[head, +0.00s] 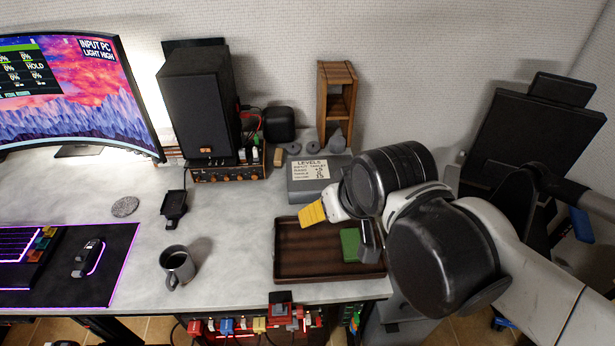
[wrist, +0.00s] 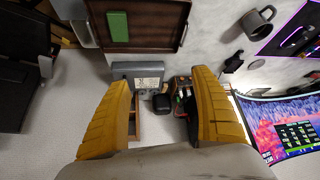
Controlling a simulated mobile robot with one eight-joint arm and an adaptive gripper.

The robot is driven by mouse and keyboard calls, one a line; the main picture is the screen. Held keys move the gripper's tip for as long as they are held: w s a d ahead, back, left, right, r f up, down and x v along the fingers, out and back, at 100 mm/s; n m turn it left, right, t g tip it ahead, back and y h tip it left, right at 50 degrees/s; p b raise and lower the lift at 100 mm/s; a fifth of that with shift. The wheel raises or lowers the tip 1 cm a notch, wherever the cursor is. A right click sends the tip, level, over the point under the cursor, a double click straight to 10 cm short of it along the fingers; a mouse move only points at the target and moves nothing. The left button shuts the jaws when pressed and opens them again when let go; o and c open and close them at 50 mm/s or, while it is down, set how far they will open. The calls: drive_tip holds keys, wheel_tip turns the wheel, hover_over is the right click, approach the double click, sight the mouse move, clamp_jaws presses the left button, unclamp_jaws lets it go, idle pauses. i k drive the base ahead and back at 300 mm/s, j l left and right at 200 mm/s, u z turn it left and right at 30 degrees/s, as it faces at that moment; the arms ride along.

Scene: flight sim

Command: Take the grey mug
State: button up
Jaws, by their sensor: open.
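The grey mug (head: 177,267) stands upright on the desk, left of the brown tray, with its handle toward the front. It looks dark inside. It also shows in the wrist view (wrist: 258,22) at the top right. My gripper (head: 338,232) is over the tray in the head view, well to the right of the mug. Its yellow fingers are spread apart with nothing between them in the wrist view (wrist: 165,110).
A brown tray (head: 290,271) holds a green block (head: 350,244). A grey box (head: 305,190) with a label stands behind it. A black speaker (head: 200,105), a black stand (head: 174,208), a coaster (head: 125,207) and a mouse (head: 88,258) are around. Desk between mug and tray is clear.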

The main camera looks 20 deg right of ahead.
sight(176, 260)
drive_tip(key=j, duration=1.3)
drive_tip(key=i+j, duration=0.1)
drive_tip(key=j, duration=1.15)
